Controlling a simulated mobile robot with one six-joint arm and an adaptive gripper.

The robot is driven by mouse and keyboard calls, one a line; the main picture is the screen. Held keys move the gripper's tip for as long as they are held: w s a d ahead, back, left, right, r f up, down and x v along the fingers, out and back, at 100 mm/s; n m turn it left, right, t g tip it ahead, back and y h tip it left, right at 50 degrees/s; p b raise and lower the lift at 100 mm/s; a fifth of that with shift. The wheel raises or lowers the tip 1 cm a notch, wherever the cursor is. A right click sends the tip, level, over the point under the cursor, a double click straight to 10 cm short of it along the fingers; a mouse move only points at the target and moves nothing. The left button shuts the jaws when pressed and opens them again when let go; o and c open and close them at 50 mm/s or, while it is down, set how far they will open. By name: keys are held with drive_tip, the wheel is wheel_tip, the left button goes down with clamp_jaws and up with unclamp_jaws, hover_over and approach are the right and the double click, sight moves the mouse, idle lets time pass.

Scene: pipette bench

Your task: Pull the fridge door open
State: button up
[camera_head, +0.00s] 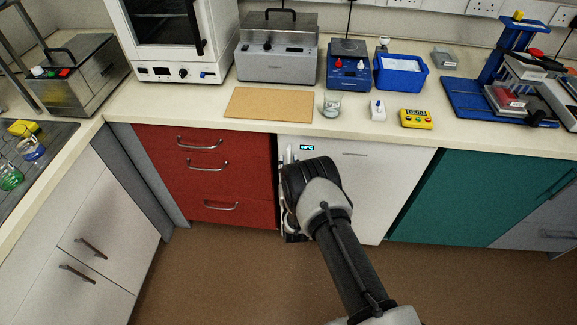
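The fridge is the white under-counter unit with a small lit display (307,147). Its door (365,195) looks shut, flush under the worktop. A pale upright piece at the door's upper left edge (288,154) looks like its handle, and my arm hides the lower part. My gripper (291,232) is at the left edge of the door, mostly hidden behind my dark wrist. I cannot tell whether its fingers are open, shut or touching the handle.
Red drawers (205,175) with metal handles stand left of the fridge. A teal cabinet (470,195) stands right of it. The brown floor (225,285) in front is clear. The worktop (190,104) above carries a glass beaker (331,104), a yellow timer (416,118) and lab devices.

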drive_tip(key=shift+w+a, duration=0.15)
drive_tip(key=shift+w, duration=0.5)
drive_tip(key=shift+c, duration=0.5)
clamp_jaws()
